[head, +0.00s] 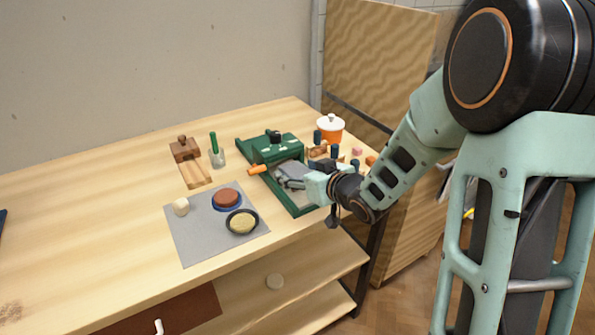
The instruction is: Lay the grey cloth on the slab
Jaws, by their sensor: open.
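A green frame-like device (247,148) with a raised crosspiece and a dark knob stands towards the right of the table. My gripper (284,177) is open over its near part, with my arm reaching in from the right. Grey shapes show at the gripper's end; I cannot tell fingers from grey cloth there. A pale patch shows inside the green frame, and I cannot tell whether it is the slab, as the gripper covers much of it. A flat grey sheet (195,248) lies on the table further left, bearing several small items.
On the grey sheet are a cream lump (181,206), a red-brown disc on blue (227,198) and a dark bowl (242,222). An orange-and-white pot (330,128) and small blocks crowd the right.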

